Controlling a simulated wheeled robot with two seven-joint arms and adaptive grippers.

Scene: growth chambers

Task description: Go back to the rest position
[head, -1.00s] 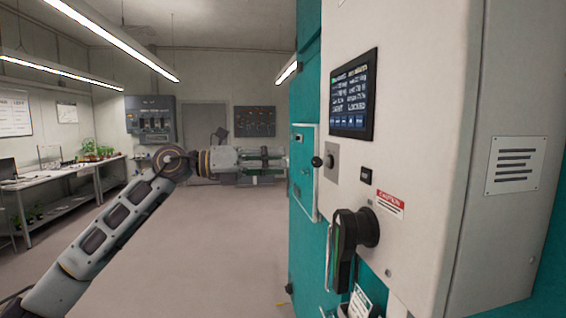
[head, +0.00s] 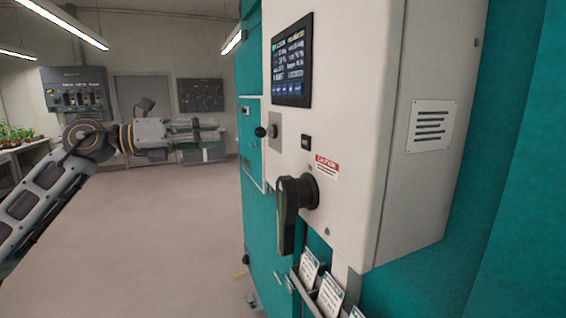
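My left arm comes in from the left edge, and my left gripper (head: 212,133) points right, toward the teal cabinet (head: 252,215). It is in free air, apart from the cabinet front as far as I can see. I see nothing clearly held in it; the finger gap is too small and side-on to read. My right gripper is out of view.
A white control box (head: 345,120) fills the centre right, with a screen (head: 292,62), a black handle (head: 287,215) hanging down and a small knob lever (head: 262,132). Cards sit in a holder (head: 308,285) below. Open floor (head: 150,235) lies left. A plant bench (head: 22,150) stands far left.

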